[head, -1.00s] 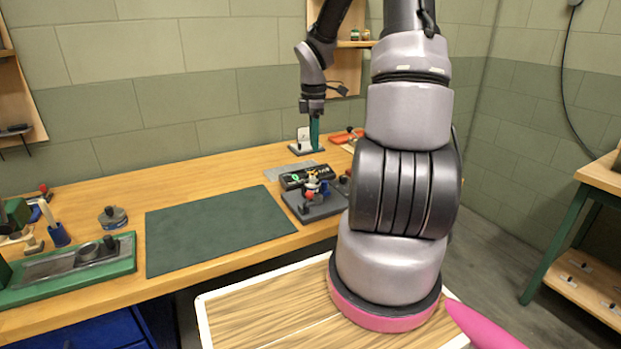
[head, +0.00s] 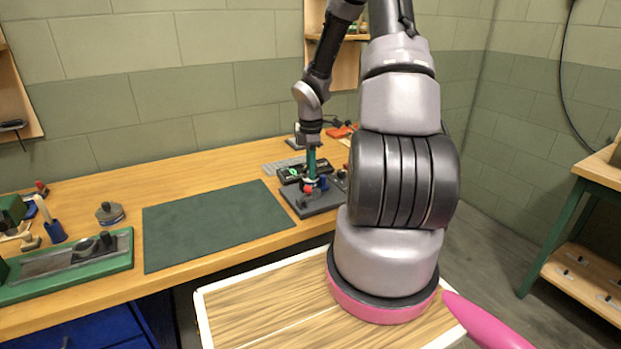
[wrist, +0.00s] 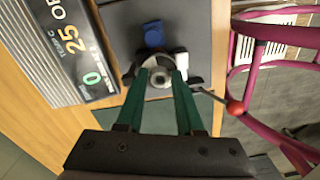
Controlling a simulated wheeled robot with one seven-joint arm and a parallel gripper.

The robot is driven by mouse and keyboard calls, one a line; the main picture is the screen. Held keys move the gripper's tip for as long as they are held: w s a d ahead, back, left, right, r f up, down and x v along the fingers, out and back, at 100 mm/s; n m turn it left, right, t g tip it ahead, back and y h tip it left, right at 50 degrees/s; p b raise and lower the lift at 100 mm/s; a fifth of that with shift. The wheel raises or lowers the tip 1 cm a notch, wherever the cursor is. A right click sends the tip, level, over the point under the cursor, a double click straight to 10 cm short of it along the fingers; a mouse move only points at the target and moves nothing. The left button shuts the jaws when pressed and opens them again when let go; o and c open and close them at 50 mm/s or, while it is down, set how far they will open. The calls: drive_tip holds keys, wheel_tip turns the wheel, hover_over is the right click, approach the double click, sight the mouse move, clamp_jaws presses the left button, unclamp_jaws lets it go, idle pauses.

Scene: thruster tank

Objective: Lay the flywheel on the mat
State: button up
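The dark green mat (head: 215,225) lies flat and bare on the wooden bench. A small stand (head: 318,203) with a dark base is to the right of the mat. A round metal part with a central hole (wrist: 161,77), which looks like the flywheel, sits on the stand in the wrist view. My gripper (head: 311,177) points down over the stand, its green fingers apart. In the wrist view the fingertips (wrist: 163,72) are at either side of the round part. I cannot tell whether they touch it. The fingers and arm partly hide the stand in the head view.
A black box with a lit display (wrist: 75,50) stands close beside the stand. A red-tipped lever (wrist: 235,107) sticks out from the stand.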

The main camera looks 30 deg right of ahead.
clamp_jaws()
